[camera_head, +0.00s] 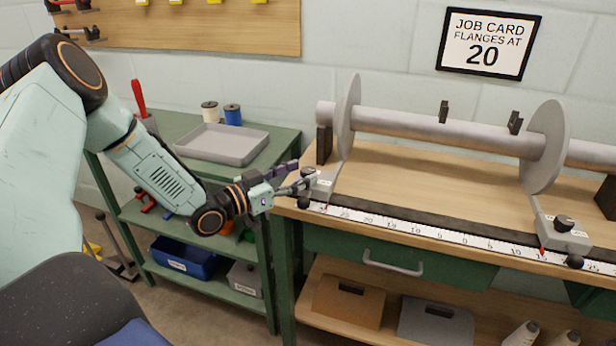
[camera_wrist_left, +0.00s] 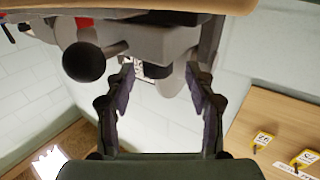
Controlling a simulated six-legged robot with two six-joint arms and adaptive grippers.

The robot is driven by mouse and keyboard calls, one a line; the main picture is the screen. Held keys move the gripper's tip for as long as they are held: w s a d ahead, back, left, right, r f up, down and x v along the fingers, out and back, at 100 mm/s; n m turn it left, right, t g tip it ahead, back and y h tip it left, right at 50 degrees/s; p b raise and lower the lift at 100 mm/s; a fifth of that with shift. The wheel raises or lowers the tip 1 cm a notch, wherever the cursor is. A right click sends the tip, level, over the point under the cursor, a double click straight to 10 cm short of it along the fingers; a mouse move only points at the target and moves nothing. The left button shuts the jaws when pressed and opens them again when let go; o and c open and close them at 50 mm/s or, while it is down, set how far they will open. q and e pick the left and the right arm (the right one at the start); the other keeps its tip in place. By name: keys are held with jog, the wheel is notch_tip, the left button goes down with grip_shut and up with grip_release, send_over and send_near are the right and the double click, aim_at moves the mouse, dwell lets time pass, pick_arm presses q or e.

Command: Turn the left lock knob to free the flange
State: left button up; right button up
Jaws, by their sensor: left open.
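The left flange (camera_head: 347,112) is a grey disc standing upright on the horizontal beam (camera_head: 430,128). Its grey lock block (camera_head: 325,184) sits at the left end of the ruler, with a black ball handle (camera_head: 303,203) at its front. The left lock knob (camera_head: 308,171) is dark and partly hidden by my fingers. My left gripper (camera_head: 303,175) is open at the block, its fingers reaching toward the knob. In the left wrist view the dark knob (camera_wrist_left: 156,70) shows between the open fingertips, and the ball handle (camera_wrist_left: 84,62) is beside them. I cannot tell whether the fingers touch the knob.
The right flange (camera_head: 546,145) has its own block (camera_head: 562,238) with a black knob. A white ruler (camera_head: 430,232) runs along the bench front. The job card (camera_head: 487,42) reads flanges at 20. A green shelf cart with a grey tray (camera_head: 222,144) stands left of the bench.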

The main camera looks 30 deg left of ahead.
pick_arm(q)
jog(key=shift+w+d+f, duration=0.15)
jog(key=shift+w+d, duration=0.1)
jog(key=shift+w, duration=0.4)
jog(key=shift+w+d, duration=0.2)
jog(key=shift+w, duration=0.05)
jog(key=shift+w+d+r+b, duration=0.1)
jog(key=shift+d+r+b, duration=0.05)
jog(key=shift+r+b, duration=0.25)
jog(key=shift+w+f, duration=0.2)
jog(key=shift+w, duration=0.1)
jog(key=shift+s+r, duration=0.15)
jog(key=shift+s, duration=0.05)
jog(key=c, duration=0.4)
jog(key=shift+w, duration=0.1)
grip_shut()
